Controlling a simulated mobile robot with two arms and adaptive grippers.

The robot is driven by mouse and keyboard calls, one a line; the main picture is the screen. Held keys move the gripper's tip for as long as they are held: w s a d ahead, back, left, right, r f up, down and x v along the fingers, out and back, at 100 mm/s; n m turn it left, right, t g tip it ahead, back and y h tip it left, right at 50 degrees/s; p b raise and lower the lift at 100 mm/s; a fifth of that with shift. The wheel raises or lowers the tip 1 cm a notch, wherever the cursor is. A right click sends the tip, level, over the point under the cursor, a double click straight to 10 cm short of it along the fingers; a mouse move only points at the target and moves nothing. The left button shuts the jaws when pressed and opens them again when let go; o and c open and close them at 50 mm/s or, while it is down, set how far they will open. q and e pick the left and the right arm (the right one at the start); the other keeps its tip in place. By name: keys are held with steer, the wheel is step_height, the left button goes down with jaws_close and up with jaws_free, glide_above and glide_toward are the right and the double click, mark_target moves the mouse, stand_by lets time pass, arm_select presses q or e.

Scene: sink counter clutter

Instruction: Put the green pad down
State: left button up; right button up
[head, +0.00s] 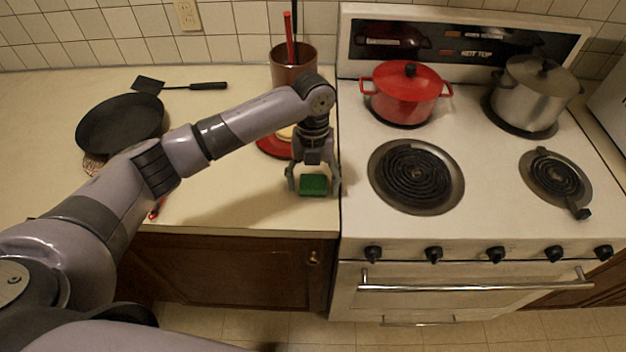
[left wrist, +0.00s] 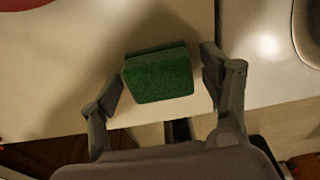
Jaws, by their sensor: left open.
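The green pad (head: 313,185) is at the right end of the counter, close to the stove. It also shows in the left wrist view (left wrist: 158,74), near the counter's front edge. My left gripper (head: 313,188) is above the counter with its fingers open, one on each side of the pad. In the left wrist view the left gripper (left wrist: 165,95) has gaps between both fingers and the pad. The pad appears to rest on the counter. My right gripper is not in view.
A red pot (head: 406,97) and a steel pot (head: 535,92) stand on the stove's rear burners. A brown crock (head: 290,68) and a red plate (head: 270,147) are behind the gripper. A black pan (head: 120,125) and spatula (head: 190,87) lie left.

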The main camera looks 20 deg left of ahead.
mark_target(313, 175)
arm_select(q)
steer(key=shift+r, duration=0.1)
step_height(313, 175, up, 12)
steer(key=w+b, duration=0.1)
steer(key=b, duration=0.1)
steer(key=shift+w+a, duration=0.25)
steer(key=shift+w, duration=0.15)
stand_by(0.4)
